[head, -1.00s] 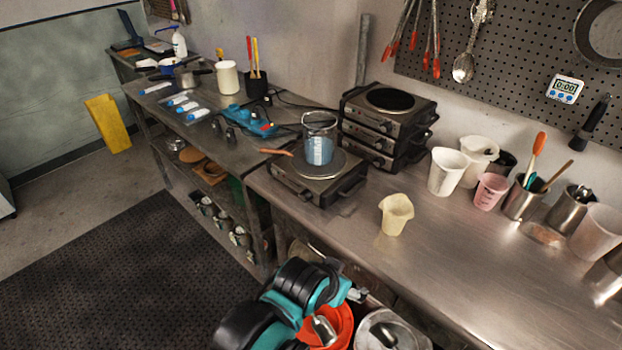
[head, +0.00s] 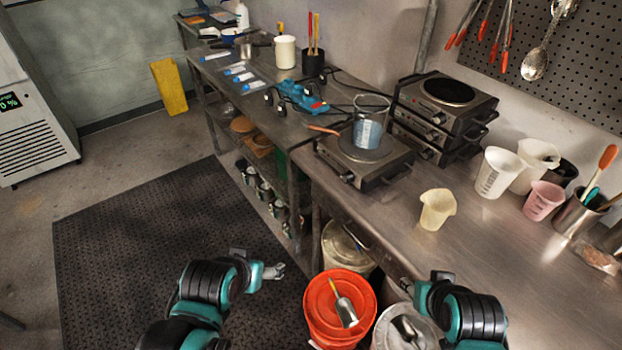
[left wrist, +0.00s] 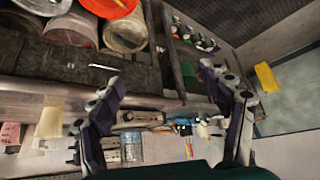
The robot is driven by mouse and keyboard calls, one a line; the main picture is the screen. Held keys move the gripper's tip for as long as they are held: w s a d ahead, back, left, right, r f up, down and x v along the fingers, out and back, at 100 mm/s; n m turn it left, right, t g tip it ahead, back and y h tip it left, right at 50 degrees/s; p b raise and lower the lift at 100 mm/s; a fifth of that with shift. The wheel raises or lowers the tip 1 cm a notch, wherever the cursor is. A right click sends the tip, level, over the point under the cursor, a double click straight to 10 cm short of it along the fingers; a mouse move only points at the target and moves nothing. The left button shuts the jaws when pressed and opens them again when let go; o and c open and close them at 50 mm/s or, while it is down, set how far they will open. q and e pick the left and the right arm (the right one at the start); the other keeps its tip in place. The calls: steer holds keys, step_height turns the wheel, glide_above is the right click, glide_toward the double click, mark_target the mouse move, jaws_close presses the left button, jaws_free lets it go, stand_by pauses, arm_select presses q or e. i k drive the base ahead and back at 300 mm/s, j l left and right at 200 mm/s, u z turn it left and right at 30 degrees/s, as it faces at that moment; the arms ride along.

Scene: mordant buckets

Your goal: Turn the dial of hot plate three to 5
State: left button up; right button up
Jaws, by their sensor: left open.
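A single hot plate (head: 365,158) sits near the front edge of the metal bench, with a glass beaker of blue liquid (head: 369,122) on it and a dial (head: 347,177) on its front. To its right stands a stack of several hot plates (head: 444,112) with dials on their fronts. I cannot read any numbers on them, so I cannot tell which is three. My left gripper (head: 268,271) is open and empty, low over the floor mat in front of the bench; its spread fingers show in the left wrist view (left wrist: 165,92). My right gripper (head: 422,284) is low by the buckets, its fingers unclear.
A red-lidded bucket (head: 322,290) and other buckets stand below the bench front between my arms. A cream beaker (head: 437,209) stands right of the single hot plate. White and pink beakers (head: 544,200) stand further right. The front bench top is mostly clear.

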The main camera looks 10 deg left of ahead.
mark_target(348, 177)
steer(key=l+z, duration=0.25)
steer(key=z, duration=0.15)
steer(key=l+z, duration=0.4)
steer(key=k+j, duration=0.05)
steer(key=j, duration=0.05)
